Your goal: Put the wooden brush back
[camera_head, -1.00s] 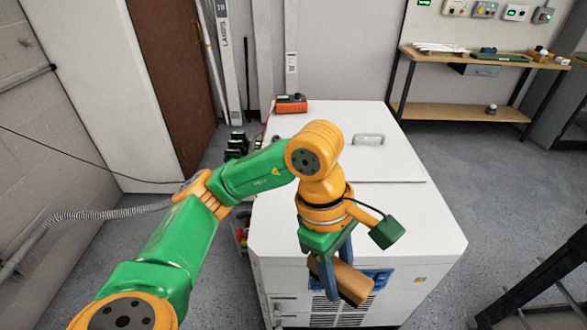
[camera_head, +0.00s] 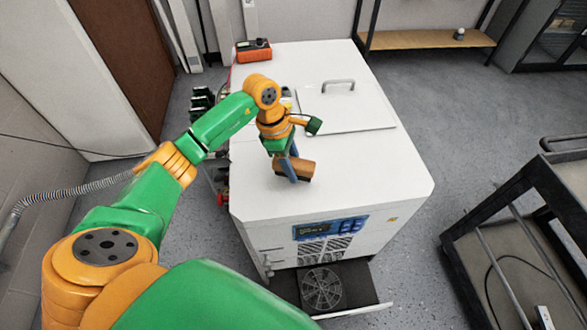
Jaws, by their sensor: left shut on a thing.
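The wooden brush (camera_head: 301,167) is a brown block with a dark underside, in the head view near the middle. My left gripper (camera_head: 291,177) is shut on it, with its blue fingers around the block. The brush is over the left part of the white cabinet's top (camera_head: 345,190). I cannot tell whether it touches the top. My right gripper is not in view.
The cabinet top has a handled lid panel (camera_head: 350,110) and an orange device (camera_head: 253,50) at the back left. A dark drawer with a round grille (camera_head: 322,289) sticks out below the front. A dark cart (camera_head: 530,230) stands at the right. The top's front right is clear.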

